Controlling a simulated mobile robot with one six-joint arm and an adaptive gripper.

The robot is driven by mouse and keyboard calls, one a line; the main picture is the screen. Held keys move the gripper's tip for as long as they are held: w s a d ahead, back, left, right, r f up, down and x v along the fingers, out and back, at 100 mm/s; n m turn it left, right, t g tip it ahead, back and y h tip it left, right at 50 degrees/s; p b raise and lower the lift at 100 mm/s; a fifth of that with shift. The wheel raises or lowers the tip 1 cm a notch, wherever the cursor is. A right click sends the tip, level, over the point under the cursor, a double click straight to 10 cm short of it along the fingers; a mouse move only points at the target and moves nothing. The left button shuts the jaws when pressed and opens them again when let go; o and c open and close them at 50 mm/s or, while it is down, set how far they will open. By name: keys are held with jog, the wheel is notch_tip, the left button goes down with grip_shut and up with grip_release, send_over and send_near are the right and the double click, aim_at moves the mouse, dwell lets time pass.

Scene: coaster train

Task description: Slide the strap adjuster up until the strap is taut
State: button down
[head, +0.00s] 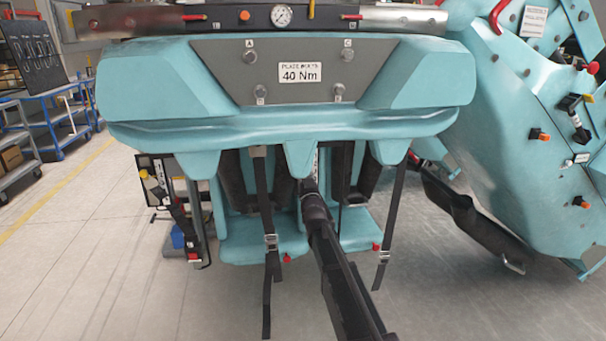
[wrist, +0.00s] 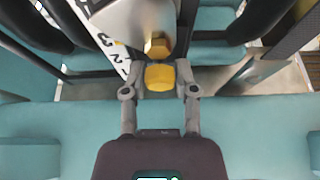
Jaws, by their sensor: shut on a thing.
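Two black straps hang below the teal car front in the head view. The left strap (head: 264,190) carries a metal adjuster (head: 271,240) low down, with a loose tail below. The right strap (head: 396,205) carries another adjuster (head: 384,257). Neither is clearly identifiable in the wrist view. My gripper (wrist: 160,78) is shut on a small yellow block (wrist: 159,77), below a metal piece with a yellow hex part (wrist: 157,47). In the head view my arm reaches up between the straps, and its fingertips are hard to make out. I cannot tell what the block belongs to.
A numbered white scale (wrist: 106,43) runs beside the metal piece. The teal car front (head: 290,120) overhangs the seats, with a "40 Nm" label (head: 300,73). Another teal body (head: 530,150) stands at right. Blue shelving (head: 45,110) is at left.

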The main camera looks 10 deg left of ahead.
jog(key=shift+r, duration=0.45)
jog(key=shift+c, duration=1.9)
grip_release()
jog(key=shift+a+f, duration=0.1)
jog(key=shift+s, duration=0.15)
